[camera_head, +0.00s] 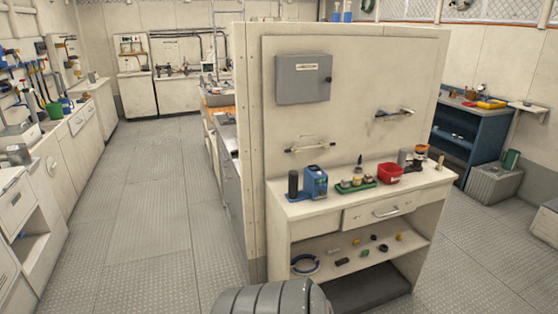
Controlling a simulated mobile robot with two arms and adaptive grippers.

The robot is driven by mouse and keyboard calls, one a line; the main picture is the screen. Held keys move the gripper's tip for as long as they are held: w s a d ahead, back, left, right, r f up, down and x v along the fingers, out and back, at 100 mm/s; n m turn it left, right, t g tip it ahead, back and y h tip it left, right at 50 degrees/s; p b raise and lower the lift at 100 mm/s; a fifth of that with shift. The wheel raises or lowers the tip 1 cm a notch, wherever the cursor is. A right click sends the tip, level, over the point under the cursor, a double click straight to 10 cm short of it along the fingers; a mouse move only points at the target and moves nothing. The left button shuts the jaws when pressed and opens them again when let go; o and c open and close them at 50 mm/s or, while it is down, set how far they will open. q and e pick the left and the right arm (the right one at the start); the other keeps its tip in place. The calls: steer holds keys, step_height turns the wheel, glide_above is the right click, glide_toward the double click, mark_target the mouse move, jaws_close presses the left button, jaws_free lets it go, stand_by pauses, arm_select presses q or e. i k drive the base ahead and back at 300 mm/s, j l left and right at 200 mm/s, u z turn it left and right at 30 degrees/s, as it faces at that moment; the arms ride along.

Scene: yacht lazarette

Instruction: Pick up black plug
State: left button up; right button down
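Several small items lie on the open shelf under the workbench in the middle of the head view. Among them are a dark flat piece (342,261) at the front and a small dark rounded piece (383,248) to its right. Either could be the black plug; they are too small to tell. Neither of my grippers is in view.
A drawer (385,211) sits above the shelf (321,271). The floor (145,225) at left is clear.

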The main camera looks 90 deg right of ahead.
mark_target(358, 169)
steer(key=z, duration=2.45)
steer(key=k+l+z, duration=0.1)
steer(key=z, duration=0.25)
steer(key=l+z, duration=0.4)
steer(key=i+j, duration=0.2)
steer(key=i+j+z, duration=0.1)
steer(key=j, duration=0.35)
steer(key=i+j, duration=0.25)
steer(key=j+z, duration=0.05)
steer(key=j, duration=0.05)
